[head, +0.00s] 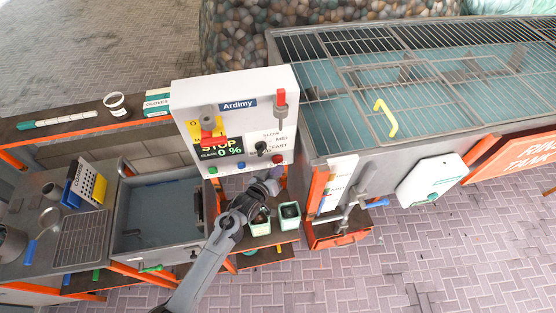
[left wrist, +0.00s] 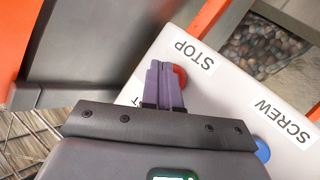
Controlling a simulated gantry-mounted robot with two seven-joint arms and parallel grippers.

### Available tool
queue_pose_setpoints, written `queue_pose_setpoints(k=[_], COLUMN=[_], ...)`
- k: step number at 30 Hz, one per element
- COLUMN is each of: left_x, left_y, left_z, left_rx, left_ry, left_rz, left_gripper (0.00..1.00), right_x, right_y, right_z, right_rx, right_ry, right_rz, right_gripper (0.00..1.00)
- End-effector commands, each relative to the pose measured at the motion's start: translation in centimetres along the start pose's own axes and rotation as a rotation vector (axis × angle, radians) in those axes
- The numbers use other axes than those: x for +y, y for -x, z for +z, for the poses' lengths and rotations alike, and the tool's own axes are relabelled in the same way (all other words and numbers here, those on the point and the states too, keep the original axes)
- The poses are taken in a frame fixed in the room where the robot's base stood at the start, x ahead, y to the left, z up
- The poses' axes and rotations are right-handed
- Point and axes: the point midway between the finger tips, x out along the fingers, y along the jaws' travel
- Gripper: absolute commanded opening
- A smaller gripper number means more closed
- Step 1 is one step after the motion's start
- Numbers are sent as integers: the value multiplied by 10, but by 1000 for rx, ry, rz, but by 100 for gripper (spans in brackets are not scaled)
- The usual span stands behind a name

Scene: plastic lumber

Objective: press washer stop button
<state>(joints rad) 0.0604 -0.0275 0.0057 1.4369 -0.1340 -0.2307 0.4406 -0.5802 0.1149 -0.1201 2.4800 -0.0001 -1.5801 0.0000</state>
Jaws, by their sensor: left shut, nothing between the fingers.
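The white control box (head: 235,90) labelled "Ardimy" stands at the middle of the head view. Along its lower front edge are a red button (head: 277,159), a blue button (head: 241,165) and a green button (head: 213,169). In the left wrist view the red button (left wrist: 180,76) sits beside the word "STOP", partly hidden by my fingers. My left gripper (head: 276,174) is shut and empty, just below the red button. Its fingertips (left wrist: 161,66) overlap the red button in the left wrist view; I cannot tell whether they touch it. My right gripper is not in view.
The blue button (left wrist: 262,150) by "SCREW" is right of my fingers in the left wrist view. A grid-covered tank (head: 400,75) stands right of the box, a grey basin (head: 160,235) to the left. Small green pots (head: 290,215) sit below the gripper.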

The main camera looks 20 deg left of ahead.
Motion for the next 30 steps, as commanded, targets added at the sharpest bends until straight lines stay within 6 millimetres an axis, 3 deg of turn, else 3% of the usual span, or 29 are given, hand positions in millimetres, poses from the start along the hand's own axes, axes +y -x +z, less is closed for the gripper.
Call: queue_pose_setpoints(k=[8, 21, 30], left_x=[3, 23, 26], left_y=[4, 31, 35], left_z=[2, 21, 26], left_rx=[-2, -1, 0], left_ry=[1, 1, 1], left_rz=[1, 1, 0], left_gripper=[0, 0, 0], right_x=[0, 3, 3], right_y=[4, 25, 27], right_z=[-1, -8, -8], right_rx=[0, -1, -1], right_ry=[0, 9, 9], right_rz=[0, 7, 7], right_gripper=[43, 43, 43])
